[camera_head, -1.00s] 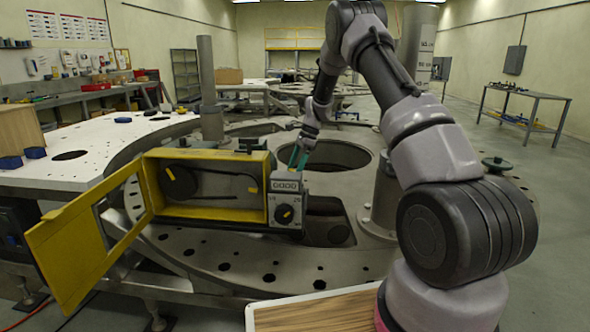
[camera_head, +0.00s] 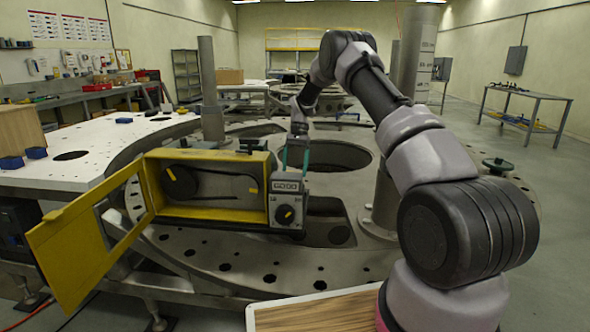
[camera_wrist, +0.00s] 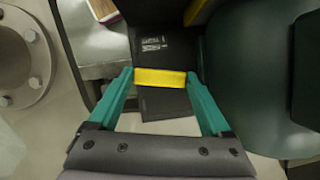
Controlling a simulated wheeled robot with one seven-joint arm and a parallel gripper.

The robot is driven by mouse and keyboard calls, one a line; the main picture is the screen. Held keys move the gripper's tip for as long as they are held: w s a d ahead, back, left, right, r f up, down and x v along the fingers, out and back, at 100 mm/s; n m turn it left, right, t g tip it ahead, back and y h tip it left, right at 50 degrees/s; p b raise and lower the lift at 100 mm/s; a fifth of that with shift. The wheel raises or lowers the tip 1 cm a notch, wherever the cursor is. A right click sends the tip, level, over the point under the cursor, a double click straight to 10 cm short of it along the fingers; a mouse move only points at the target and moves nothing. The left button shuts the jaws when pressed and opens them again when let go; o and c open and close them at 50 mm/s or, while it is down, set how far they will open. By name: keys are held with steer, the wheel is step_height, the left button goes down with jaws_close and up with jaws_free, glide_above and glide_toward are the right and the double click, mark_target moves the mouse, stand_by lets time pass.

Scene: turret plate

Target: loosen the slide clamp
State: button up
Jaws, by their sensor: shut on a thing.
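My gripper (camera_wrist: 160,80) has teal fingers, with a yellow bar (camera_wrist: 160,78) spanning the space between their tips. It is shut on this bar, which lies across a dark block (camera_wrist: 166,48) with small white labels. I take the bar and block for the slide clamp, but cannot be sure. In the head view my gripper (camera_head: 294,158) points down just behind the grey control box (camera_head: 287,203) with a dial. The bar and fingertips are hidden there behind this box.
A yellow open-fronted housing (camera_head: 208,213) with a belt inside adjoins the control box; its door (camera_head: 82,245) hangs open at left. The round metal turret plate (camera_head: 225,258) has holes and a large opening. A metal post (camera_head: 386,185) stands to the right of my gripper.

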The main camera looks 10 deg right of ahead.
steer(key=shift+a+n+h, duration=0.1)
steer(key=shift+n+h, duration=0.3)
steer(key=shift+n, duration=0.7)
steer(key=o, duration=1.2)
steer(key=shift+c, duration=0.2)
steer(key=shift+w+r, duration=0.1)
steer(key=v, duration=1)
steer(key=shift+w+r, duration=0.25)
steer(key=shift+r, duration=0.1)
